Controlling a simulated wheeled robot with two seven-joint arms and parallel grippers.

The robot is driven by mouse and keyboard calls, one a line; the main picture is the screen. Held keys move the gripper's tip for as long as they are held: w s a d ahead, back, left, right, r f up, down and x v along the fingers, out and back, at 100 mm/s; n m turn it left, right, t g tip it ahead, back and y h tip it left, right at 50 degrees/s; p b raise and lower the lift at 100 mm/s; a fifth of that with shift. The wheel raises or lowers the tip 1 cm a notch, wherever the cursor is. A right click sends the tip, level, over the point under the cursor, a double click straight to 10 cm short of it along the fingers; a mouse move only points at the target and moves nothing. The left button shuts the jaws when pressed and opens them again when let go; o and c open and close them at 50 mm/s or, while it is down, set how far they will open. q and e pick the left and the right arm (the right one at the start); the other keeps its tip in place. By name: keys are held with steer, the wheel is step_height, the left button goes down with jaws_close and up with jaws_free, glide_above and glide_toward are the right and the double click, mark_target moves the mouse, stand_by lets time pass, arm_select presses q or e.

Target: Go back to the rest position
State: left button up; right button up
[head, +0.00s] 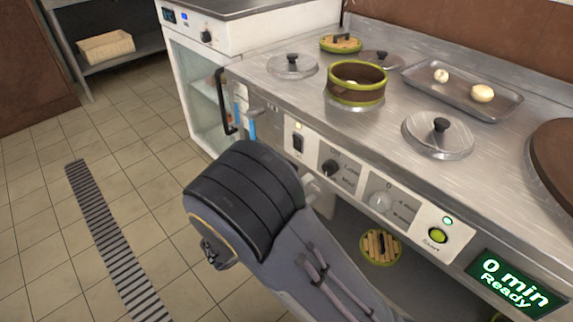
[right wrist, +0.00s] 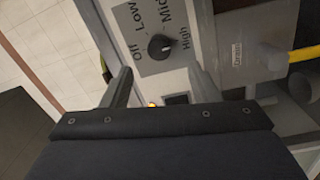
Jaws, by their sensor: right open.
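My right arm reaches across the front of the steel cooking station (head: 285,100). Its gripper is mostly hidden behind the arm in the head view. In the right wrist view, the right gripper (right wrist: 162,85) has its two fingers apart with nothing between them. It faces the control panel, where a black knob (right wrist: 161,47) stands among the marks Off, Low, Mid and High. That knob also shows in the head view (head: 330,168). I cannot tell how far the fingertips are from the panel. My left gripper is in neither view.
A round steamer basket (head: 356,83) stands on the counter beside metal lids (head: 438,134) and a tray (head: 415,84) of buns. A green display (head: 514,285) reads "0 min Ready". A black handle (head: 222,105) sticks out at the left. Tiled floor (head: 125,145) is open there.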

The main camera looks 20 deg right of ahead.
steer(key=s+d+f+m+g+y, duration=0.1)
steer(key=s+d+f+g+y, duration=0.1)
steer(key=s+d+g+y, duration=0.3)
steer(key=s+d+f+m+g+y, duration=0.1)
steer(key=s+d+f+g+y, duration=0.2)
steer(key=s, duration=0.4)
steer(key=s+a+r+m+t+y, duration=0.1)
steer(key=s+a+r+t+y, duration=0.15)
steer(key=s+a+y, duration=0.65)
step_height(320, 180, up, 39)
steer(key=w+d+t+y+p, duration=0.1)
steer(key=t+y+p, duration=0.3)
steer(key=p, duration=3)
steer(key=shift+w, duration=0.35)
steer(key=shift+d+f+t, duration=0.1)
steer(key=shift+t, duration=0.15)
